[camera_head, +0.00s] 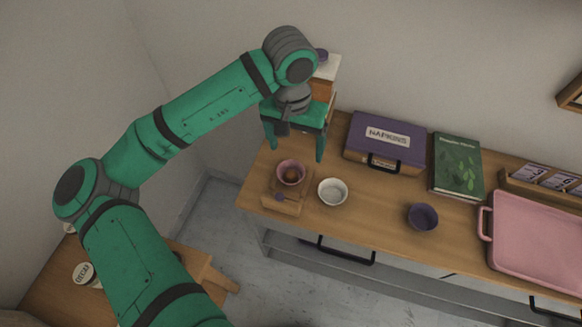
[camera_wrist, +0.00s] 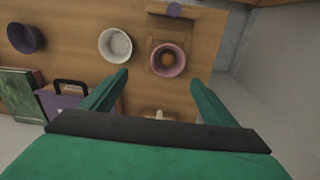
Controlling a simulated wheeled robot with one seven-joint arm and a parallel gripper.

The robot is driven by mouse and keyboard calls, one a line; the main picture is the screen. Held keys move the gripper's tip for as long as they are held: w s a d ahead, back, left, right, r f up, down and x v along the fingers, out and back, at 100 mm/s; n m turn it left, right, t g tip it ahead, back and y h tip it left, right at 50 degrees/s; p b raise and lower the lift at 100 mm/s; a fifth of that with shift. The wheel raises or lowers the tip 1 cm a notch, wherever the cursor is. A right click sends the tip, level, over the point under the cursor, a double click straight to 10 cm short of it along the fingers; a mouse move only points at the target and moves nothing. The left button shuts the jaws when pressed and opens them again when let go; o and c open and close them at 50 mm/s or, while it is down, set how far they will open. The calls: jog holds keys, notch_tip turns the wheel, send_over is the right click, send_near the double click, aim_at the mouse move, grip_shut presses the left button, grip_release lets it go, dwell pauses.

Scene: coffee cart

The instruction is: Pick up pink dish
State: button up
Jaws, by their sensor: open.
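The pink dish (camera_head: 281,170) is a small round bowl with something brown inside. It sits on a low wooden stand at the left end of the wooden counter. In the wrist view the pink dish (camera_wrist: 182,63) lies just past the fingertips, roughly between them. My gripper (camera_head: 295,153) is open and empty, pointing down above and slightly behind the dish. In the wrist view my gripper (camera_wrist: 160,77) has its two green fingers spread wider than the dish. I see no contact with it.
A white bowl (camera_head: 333,191) stands close to the right of the dish. A purple bowl (camera_head: 423,218), a purple napkins box (camera_head: 385,140), a green book (camera_head: 457,165) and a large pink tray (camera_head: 540,240) lie farther right. A wooden block with a white top (camera_head: 326,68) stands behind.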

jog(key=a, duration=0.1)
send_near(291, 177)
jog(key=shift+y, duration=0.3)
jog(key=f, duration=0.5)
jog(key=shift+d, duration=0.2)
jog(key=shift+w, duration=0.1)
jog(key=c, duration=1.2)
jog(key=shift+c, duration=0.2)
jog(key=shift+r, duration=0.1)
